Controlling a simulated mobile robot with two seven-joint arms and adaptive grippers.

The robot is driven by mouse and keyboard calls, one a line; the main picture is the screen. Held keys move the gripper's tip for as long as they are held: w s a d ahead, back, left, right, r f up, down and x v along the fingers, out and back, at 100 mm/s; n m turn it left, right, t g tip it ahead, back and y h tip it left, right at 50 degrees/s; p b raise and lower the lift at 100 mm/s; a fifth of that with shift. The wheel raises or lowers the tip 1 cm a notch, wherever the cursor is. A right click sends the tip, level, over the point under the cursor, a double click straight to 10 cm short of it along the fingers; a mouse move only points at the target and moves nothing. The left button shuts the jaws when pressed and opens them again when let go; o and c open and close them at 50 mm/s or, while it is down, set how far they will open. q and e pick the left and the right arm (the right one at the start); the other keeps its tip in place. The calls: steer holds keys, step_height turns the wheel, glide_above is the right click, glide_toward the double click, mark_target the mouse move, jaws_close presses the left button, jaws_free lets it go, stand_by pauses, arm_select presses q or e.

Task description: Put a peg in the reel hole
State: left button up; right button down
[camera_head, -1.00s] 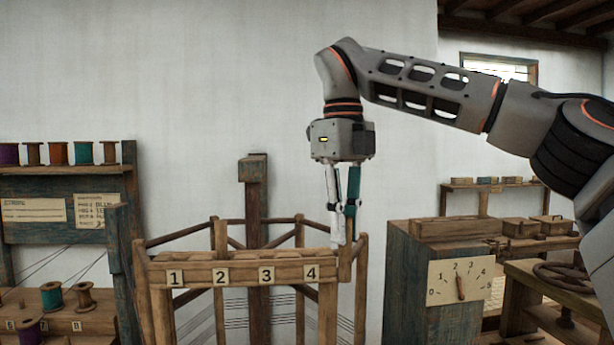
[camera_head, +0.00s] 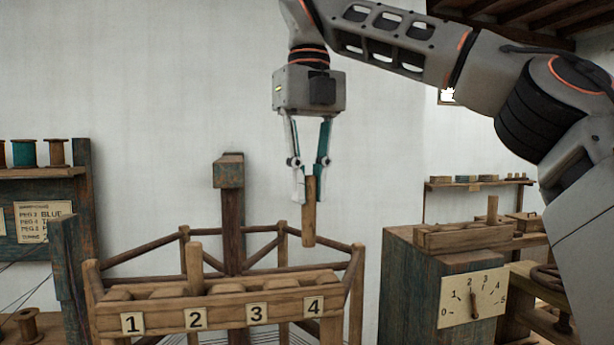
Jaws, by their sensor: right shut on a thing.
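My right gripper (camera_head: 306,190) is above the reel, pointing down and shut on a wooden peg (camera_head: 309,222). The peg hangs nearly upright, its lower end apparently above the right part of the reel's front rail (camera_head: 225,300), near label 4 (camera_head: 315,306). I cannot tell whether it lines up with a hole. The rail carries number labels 1 to 4, and the holes in its top are not clearly seen. Another upright wooden peg (camera_head: 194,262) stands at the rail near label 2 (camera_head: 196,318). My left gripper is out of view.
A dark post (camera_head: 231,200) rises behind the reel frame. On the right are a box with a dial (camera_head: 473,300) and a wooden block (camera_head: 465,237) near another upright peg (camera_head: 492,208). A spool shelf (camera_head: 40,172) is on the left. The space around the held peg looks clear.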

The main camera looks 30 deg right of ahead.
mark_target(308, 246)
steer(key=shift+f, duration=0.6)
steer(key=shift+w+f, duration=0.1)
steer(key=shift+f, duration=1.5)
steer(key=shift+f+b, duration=0.55)
steer(key=shift+b, duration=0.05)
steer(key=shift+f+b, duration=0.45)
steer(key=shift+f, duration=0.35)
steer(key=shift+f+b, duration=0.45)
steer(key=shift+f, duration=0.35)
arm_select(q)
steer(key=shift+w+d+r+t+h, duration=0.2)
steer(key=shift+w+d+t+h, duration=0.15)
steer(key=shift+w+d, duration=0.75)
arm_select(e)
steer(key=shift+f, duration=0.15)
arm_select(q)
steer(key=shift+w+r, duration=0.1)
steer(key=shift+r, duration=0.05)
